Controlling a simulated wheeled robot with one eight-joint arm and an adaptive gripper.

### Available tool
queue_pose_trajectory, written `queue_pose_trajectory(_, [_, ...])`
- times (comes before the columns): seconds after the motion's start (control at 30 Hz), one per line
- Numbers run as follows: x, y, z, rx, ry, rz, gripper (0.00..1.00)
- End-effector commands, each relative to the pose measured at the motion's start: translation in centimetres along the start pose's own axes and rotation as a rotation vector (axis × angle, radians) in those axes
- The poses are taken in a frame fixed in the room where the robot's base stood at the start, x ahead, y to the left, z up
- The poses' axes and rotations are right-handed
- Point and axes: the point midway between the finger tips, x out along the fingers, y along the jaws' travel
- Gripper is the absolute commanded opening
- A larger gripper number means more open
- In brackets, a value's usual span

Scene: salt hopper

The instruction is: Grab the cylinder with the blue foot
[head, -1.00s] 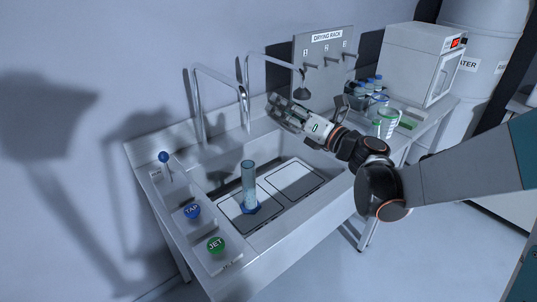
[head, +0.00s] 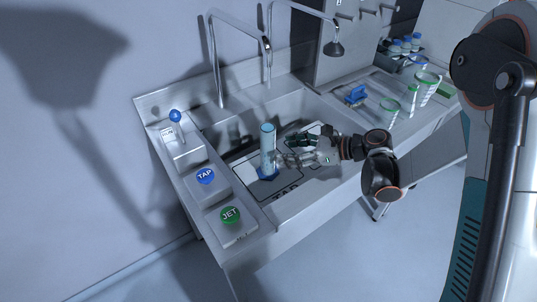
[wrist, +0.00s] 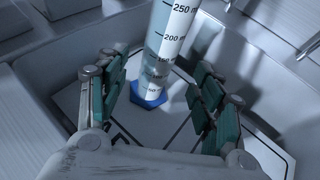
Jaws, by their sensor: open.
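The clear graduated cylinder (head: 267,146) with a blue hexagonal foot (head: 268,173) stands upright in the sink, at the left part of its floor. In the wrist view the cylinder (wrist: 170,40) shows its scale marks, and its blue foot (wrist: 147,95) rests on the sink floor. My gripper (head: 287,150) is open and low in the sink, just right of the cylinder. In the wrist view the open fingers (wrist: 158,90) lie to either side of the line to the cylinder, which stands between or just beyond their tips. Nothing is held.
Blue TAP (head: 205,176) and green JET (head: 231,215) buttons stand on the left ledge. A tap spout (head: 266,45) hangs above and behind.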

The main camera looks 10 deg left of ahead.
Motion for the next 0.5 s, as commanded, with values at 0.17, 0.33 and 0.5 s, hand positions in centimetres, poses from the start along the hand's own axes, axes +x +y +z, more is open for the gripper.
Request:
queue_pose_trajectory(0.17, [2.0,0.0,0.0,0.0,0.0,0.0,0.61])
queue_pose_trajectory(0.33, [2.8,0.0,0.0,0.001,-0.001,-0.001,0.61])
queue_pose_trajectory(0.5, [4.7,0.0,0.0,0.0,-0.001,0.0,0.61])
